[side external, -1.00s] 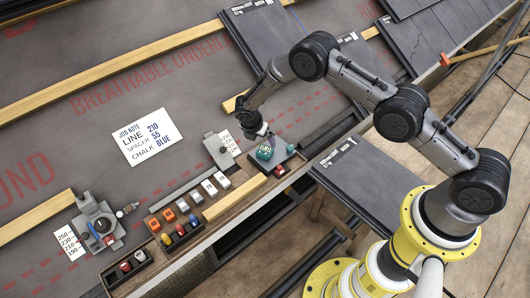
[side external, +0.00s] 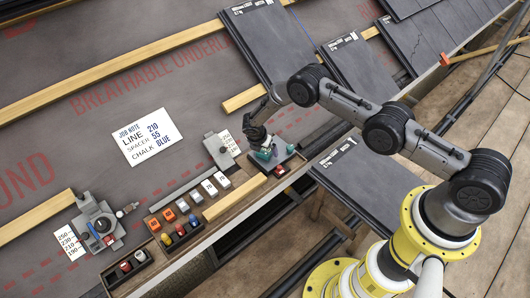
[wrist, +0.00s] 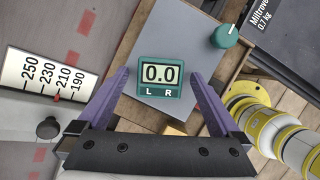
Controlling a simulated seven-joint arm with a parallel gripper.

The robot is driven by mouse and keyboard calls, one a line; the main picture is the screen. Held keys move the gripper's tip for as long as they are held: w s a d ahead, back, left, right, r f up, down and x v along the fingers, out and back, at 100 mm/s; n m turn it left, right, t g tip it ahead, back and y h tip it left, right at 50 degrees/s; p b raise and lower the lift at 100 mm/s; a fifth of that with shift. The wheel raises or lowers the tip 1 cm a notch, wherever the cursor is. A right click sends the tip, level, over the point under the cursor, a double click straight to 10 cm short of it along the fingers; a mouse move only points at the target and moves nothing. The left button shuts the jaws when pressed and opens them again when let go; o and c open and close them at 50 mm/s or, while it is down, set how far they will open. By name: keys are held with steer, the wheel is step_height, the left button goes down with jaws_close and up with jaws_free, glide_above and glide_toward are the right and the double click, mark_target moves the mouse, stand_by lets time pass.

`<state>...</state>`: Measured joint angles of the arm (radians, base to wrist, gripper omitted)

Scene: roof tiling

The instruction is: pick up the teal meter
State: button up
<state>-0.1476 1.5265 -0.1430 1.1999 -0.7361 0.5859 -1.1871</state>
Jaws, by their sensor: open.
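The teal meter (wrist: 160,76) shows in the wrist view as a small teal box with a display reading 0.0 and the letters L and R. It lies on a grey plate (wrist: 190,35) between my gripper's open fingers. My gripper (wrist: 161,85) has purple fingers, one on each side of the meter, with a gap to it on both sides. In the side view my gripper (side external: 262,150) is low over the plate and mostly hides the meter.
A scale card (wrist: 45,80) lies to the left in the wrist view. In the side view, white blocks (side external: 209,187), a job note (side external: 147,136) and slates (side external: 268,40) lie around.

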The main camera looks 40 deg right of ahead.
steer(key=shift+c, duration=0.3)
jaws_close()
steer(key=shift+r, duration=0.2)
